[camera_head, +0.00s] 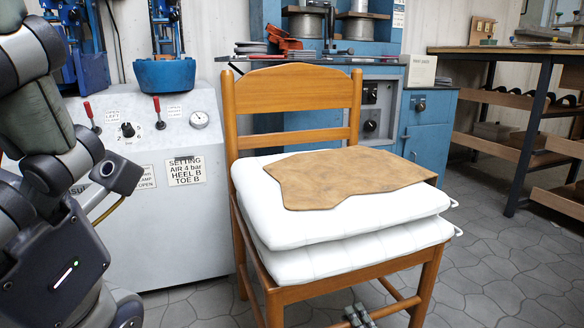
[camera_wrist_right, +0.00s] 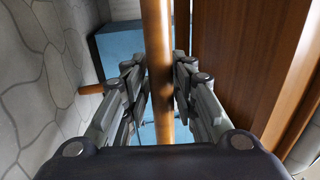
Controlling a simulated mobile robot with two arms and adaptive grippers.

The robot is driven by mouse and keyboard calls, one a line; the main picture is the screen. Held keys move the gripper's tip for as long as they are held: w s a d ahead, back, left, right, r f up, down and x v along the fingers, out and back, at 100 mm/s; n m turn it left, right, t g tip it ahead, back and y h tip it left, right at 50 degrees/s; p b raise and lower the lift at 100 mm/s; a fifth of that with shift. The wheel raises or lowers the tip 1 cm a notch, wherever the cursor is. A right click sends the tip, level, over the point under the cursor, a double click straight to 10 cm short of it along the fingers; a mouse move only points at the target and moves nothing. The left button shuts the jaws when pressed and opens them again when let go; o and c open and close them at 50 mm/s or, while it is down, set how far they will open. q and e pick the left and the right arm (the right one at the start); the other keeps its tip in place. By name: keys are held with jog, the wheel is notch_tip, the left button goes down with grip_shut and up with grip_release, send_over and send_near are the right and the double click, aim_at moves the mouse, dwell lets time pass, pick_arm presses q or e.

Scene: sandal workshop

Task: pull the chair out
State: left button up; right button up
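The wooden chair (camera_head: 292,90) stands in the middle of the head view, its backrest toward the machines. Two white cushions (camera_head: 290,215) are stacked on its seat, with a brown leather piece (camera_head: 345,178) lying on top. My right gripper (camera_head: 360,314) is low at the chair's front rung, at the bottom edge of the head view. In the right wrist view, its fingers (camera_wrist_right: 160,85) sit on both sides of a wooden rung (camera_wrist_right: 157,35) and appear to touch it. My left arm comes in at the left; its gripper is out of view.
A grey machine (camera_head: 165,225) with a gauge and levers stands close behind and left of the chair. A blue cabinet (camera_head: 428,140) is behind it. A workbench (camera_head: 530,110) with shelves stands at the right. Tiled floor (camera_head: 500,260) is clear to the chair's right.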

grip_shut()
